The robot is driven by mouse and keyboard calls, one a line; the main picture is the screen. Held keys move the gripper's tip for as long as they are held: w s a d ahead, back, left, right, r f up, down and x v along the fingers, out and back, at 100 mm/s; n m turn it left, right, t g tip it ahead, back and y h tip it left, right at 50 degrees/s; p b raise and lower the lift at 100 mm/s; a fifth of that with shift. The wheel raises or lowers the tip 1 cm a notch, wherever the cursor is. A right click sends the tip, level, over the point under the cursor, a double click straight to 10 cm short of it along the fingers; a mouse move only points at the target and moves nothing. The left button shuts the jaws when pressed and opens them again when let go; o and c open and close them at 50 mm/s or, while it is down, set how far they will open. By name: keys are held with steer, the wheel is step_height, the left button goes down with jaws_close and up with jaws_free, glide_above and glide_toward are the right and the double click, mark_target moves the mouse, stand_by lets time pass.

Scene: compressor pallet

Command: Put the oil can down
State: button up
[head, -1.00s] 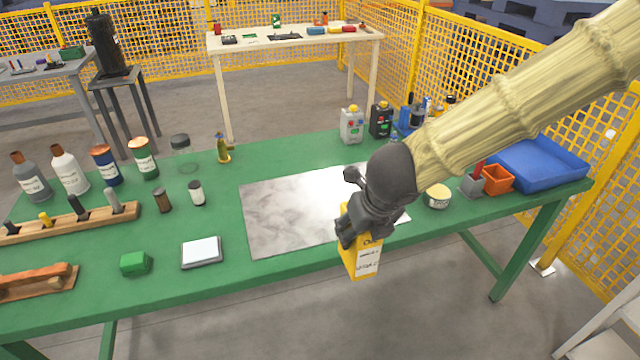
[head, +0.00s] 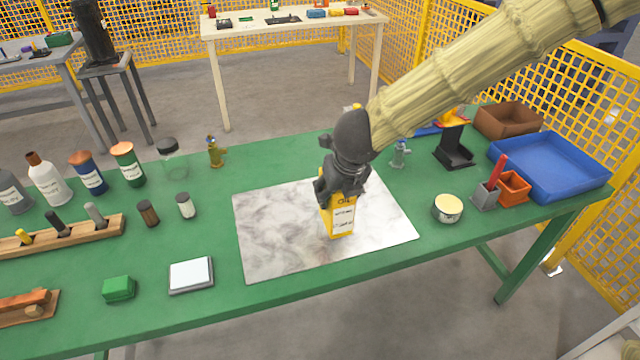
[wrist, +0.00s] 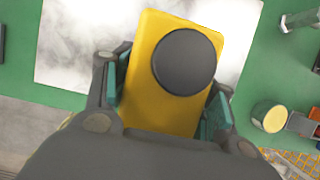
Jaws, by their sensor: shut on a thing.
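The yellow oil can (head: 341,217) has a white label and is upright over the middle of the grey-white marbled sheet (head: 275,240) on the green table. My gripper (head: 338,190) is shut on the can's upper part from above. In the wrist view, the can (wrist: 150,95) with its round dark cap sits between my gripper's two fingers (wrist: 165,100). The sheet shows behind it (wrist: 70,50). I cannot tell whether the can's base touches the sheet.
A round tin (head: 447,208), a grey holder (head: 485,195), an orange bin (head: 513,187) and a blue tray (head: 590,180) stand to the right. A white-topped scale (head: 191,275) and a green block (head: 118,289) lie to the left. The sheet around the can is clear.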

steer(key=w+a+f+p, duration=0.1)
steer(key=w+a+f, duration=0.2)
steer(key=w, duration=0.3)
steer(key=shift+w+a+f+p, duration=0.2)
steer(key=shift+a+f+p, duration=0.2)
steer(key=shift+f, duration=0.2)
steer(key=o, duration=1.7)
steer(key=v, duration=1.2)
